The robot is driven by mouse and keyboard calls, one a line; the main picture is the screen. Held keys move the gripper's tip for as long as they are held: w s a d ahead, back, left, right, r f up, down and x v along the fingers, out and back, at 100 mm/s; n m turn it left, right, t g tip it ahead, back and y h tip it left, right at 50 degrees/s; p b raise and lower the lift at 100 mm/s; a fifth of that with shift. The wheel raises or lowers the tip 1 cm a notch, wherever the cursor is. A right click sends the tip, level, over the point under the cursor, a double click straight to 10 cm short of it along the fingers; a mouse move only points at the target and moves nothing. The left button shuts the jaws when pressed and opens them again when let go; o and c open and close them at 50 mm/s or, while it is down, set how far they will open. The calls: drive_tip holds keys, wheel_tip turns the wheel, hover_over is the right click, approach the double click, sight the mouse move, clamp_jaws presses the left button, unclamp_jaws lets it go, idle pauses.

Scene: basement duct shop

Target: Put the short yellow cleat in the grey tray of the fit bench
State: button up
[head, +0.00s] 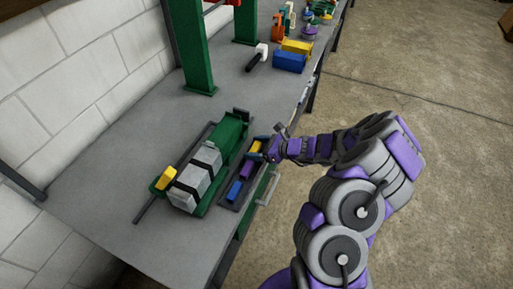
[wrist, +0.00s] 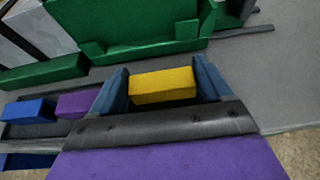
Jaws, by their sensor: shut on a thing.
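The short yellow cleat (wrist: 162,86) is between the two fingers of my gripper (wrist: 162,88) in the wrist view. In the head view, my gripper (head: 262,147) is shut on the yellow cleat (head: 254,147) at the far end of the narrow grey tray (head: 229,206). The cleat is in line with a purple piece (head: 246,168) and a blue piece (head: 235,189) lying in the tray. I cannot tell whether the cleat touches the tray floor. The fingers hide its ends.
A green fixture (head: 229,132) holding a grey block (head: 193,183) stands beside the tray. Another yellow piece (head: 166,177) is at its left. Farther back are a black-handled mallet (head: 257,57), a blue block (head: 289,62) and green posts (head: 195,45). The bench's front left is clear.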

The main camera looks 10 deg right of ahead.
drive_tip(key=o, duration=0.7)
drive_tip(key=shift+d, duration=0.1)
drive_tip(key=shift+c, duration=0.2)
drive_tip(key=shift+o, duration=0.6)
drive_tip(key=shift+d, duration=0.75)
drive_tip(key=shift+s+a+r, duration=0.1)
drive_tip(key=shift+a+r, duration=0.05)
drive_tip(key=p+v, duration=0.3)
drive_tip(key=v, duration=0.8)
drive_tip(key=s+a+r+n+g, duration=0.8)
drive_tip(key=s+a+r+n, duration=0.65)
drive_tip(key=a, duration=0.25)
drive_tip(key=s+d+r+n+h, duration=0.2)
drive_tip(key=s+d+n+h, duration=0.2)
drive_tip(key=s, duration=0.6)
drive_tip(key=s+d+r+n+g+h, duration=0.1)
drive_tip(key=s+d+n+h, duration=0.3)
drive_tip(key=s, duration=0.7)
drive_tip(key=r+n+h, duration=0.1)
drive_tip(key=n+h, duration=0.1)
drive_tip(key=shift+s+d+r+n+g+h, duration=0.2)
drive_tip(key=shift+s+d+n+g+h, duration=0.1)
drive_tip(key=shift+s+n+h, duration=0.1)
